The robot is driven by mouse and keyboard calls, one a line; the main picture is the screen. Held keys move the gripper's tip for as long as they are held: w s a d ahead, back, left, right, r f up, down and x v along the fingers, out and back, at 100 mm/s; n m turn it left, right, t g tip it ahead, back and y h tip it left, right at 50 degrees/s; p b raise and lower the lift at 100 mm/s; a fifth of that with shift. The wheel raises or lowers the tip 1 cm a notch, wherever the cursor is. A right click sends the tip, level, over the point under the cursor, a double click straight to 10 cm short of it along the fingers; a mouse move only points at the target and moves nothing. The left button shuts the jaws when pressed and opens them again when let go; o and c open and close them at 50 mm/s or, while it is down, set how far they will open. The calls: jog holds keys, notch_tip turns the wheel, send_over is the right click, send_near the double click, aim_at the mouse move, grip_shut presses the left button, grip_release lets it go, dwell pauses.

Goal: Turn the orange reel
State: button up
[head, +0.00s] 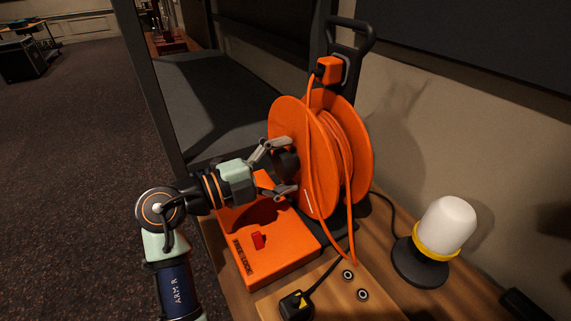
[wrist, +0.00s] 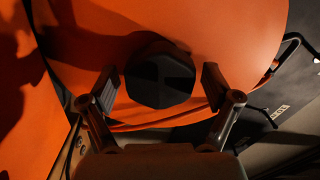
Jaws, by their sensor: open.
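The orange reel (head: 293,122) stands upright on the desk, with orange cable wound between its two discs. It also fills much of the wrist view (wrist: 215,28). A dark, many-sided knob (wrist: 159,78) sticks out from the reel's near face; in the head view the knob (head: 286,160) is partly hidden by my gripper. My gripper (head: 277,168) is in front of that face, its fingers spread to either side of the knob. In the wrist view my gripper (wrist: 158,87) shows a gap between each finger and the knob.
An orange box (head: 277,262) with a red switch (head: 258,240) sits below my gripper. A black plug (head: 296,305) and a lamp with a white dome (head: 449,222) stand on the wooden desk (head: 376,290). Orange cable hangs down the reel's right side.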

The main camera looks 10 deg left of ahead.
jog(key=v, duration=1.2)
